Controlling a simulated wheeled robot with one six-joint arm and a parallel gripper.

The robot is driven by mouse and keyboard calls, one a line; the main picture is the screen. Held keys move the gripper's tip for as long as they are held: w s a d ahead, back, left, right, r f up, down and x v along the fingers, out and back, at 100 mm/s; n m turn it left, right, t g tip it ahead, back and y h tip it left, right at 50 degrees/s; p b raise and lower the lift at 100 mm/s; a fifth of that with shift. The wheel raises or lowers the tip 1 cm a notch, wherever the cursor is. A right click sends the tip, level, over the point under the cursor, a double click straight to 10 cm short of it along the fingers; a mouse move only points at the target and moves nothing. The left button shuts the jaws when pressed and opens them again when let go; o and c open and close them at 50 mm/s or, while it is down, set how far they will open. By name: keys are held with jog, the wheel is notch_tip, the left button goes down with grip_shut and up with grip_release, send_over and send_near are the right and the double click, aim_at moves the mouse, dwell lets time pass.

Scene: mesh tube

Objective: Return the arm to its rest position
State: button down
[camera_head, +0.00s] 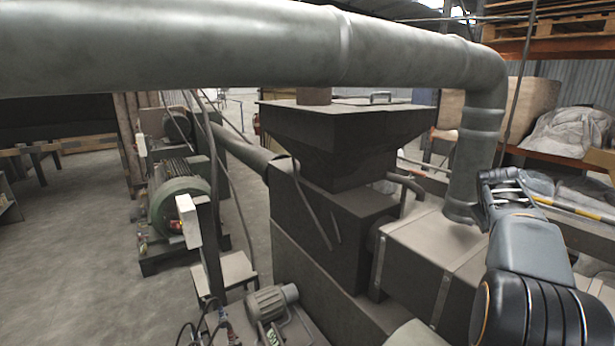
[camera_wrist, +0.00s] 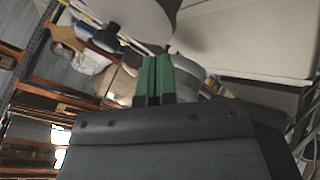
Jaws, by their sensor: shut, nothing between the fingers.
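My arm rises at the right side of the head view, its dark grey and black links in front of the machinery. My gripper's fingers are hidden behind my wrist in that view. In the wrist view my gripper (camera_wrist: 155,80) shows as two green fingers close together at the top middle, shut and empty. A pale rounded surface fills the area just beyond the fingertips; I cannot tell whether they touch it.
A large grey pipe (camera_head: 240,50) crosses the top and bends down at right, close to my arm. Below stand a dark hopper (camera_head: 345,135) and a box-shaped housing (camera_head: 430,255). A green motor (camera_head: 180,205) is at left. Shelving with wrapped goods (camera_head: 570,135) is at right. Floor at left is open.

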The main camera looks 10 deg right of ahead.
jog(key=s+a+f+y+b, duration=0.1)
jog(key=s+a+f, duration=0.4)
jog(key=a, duration=0.7)
jog(key=s+a+f+y+b, duration=0.1)
jog(key=s+a+f+y, duration=0.2)
jog(key=a, duration=0.9)
jog(key=s+a+f+n+y+b, duration=0.1)
jog(key=s+a+f+y, duration=0.1)
jog(key=s+a+f, duration=0.6)
jog(key=s+a, duration=0.3)
jog(key=a, duration=0.2)
jog(key=shift+y+b, duration=0.3)
jog(key=shift+b, duration=0.1)
jog(key=shift+f, duration=0.1)
jog(key=shift+a, duration=0.1)
